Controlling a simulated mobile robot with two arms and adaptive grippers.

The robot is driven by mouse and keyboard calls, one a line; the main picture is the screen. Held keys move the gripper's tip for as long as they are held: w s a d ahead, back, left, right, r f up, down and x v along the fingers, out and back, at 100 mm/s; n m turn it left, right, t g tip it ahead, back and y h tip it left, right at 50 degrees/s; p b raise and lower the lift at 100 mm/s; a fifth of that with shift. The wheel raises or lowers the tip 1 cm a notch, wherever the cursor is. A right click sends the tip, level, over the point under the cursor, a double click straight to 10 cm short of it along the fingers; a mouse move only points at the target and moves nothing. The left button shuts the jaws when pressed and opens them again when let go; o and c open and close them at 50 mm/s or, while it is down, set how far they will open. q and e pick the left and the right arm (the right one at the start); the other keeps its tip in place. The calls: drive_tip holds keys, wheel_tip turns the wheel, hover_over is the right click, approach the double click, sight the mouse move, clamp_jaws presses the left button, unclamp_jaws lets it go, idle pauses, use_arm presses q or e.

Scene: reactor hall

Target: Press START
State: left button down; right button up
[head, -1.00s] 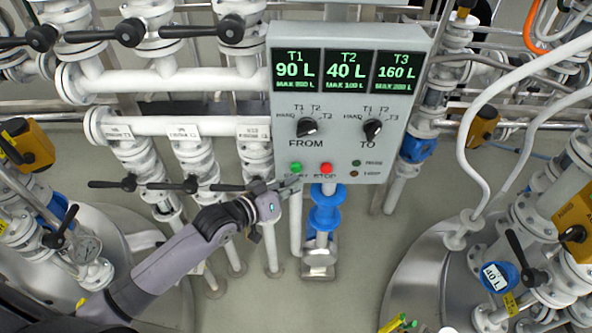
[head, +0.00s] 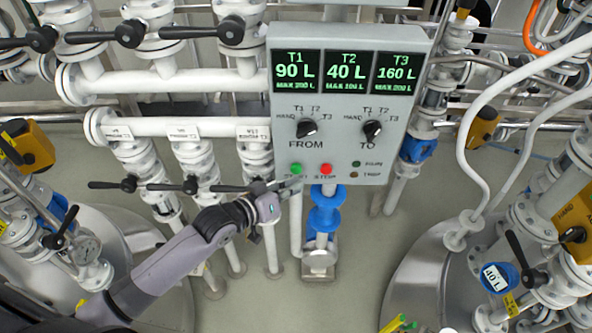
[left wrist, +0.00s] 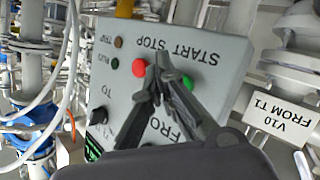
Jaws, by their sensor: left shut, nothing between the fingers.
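The grey control panel (head: 345,150) shows the green START button (head: 296,168) at its lower left, with the red STOP button (head: 326,169) to its right. My left gripper (head: 295,184) is shut and empty, just below START in the head view, with its tips partly over the START label. In the left wrist view the panel appears upside down. There the closed fingers (left wrist: 163,62) lie between the red STOP button (left wrist: 139,67) and the green START button (left wrist: 187,82), partly covering START. I cannot tell whether they touch the panel. My right gripper is not in view.
Displays (head: 347,71) read T1 90 L, T2 40 L, T3 160 L. The FROM knob (head: 307,127) and TO knob (head: 371,129) sit above the buttons. The RUN lamp (head: 356,163) looks dark. White valve pipes (head: 190,152) with black handles stand close to my left arm.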

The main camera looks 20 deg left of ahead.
use_arm(q)
drive_tip(key=shift+w, duration=0.1)
drive_tip(key=shift+w+a, duration=0.1)
drive_tip(key=shift+w, duration=0.25)
drive_tip(key=shift+w+a, duration=0.15)
drive_tip(key=shift+w, duration=0.35)
idle(0.9)
drive_tip(key=shift+r, duration=0.1)
drive_tip(key=shift+s+d+p, duration=0.25)
drive_tip(key=shift+s+p, duration=0.5)
drive_tip(key=shift+s, duration=0.2)
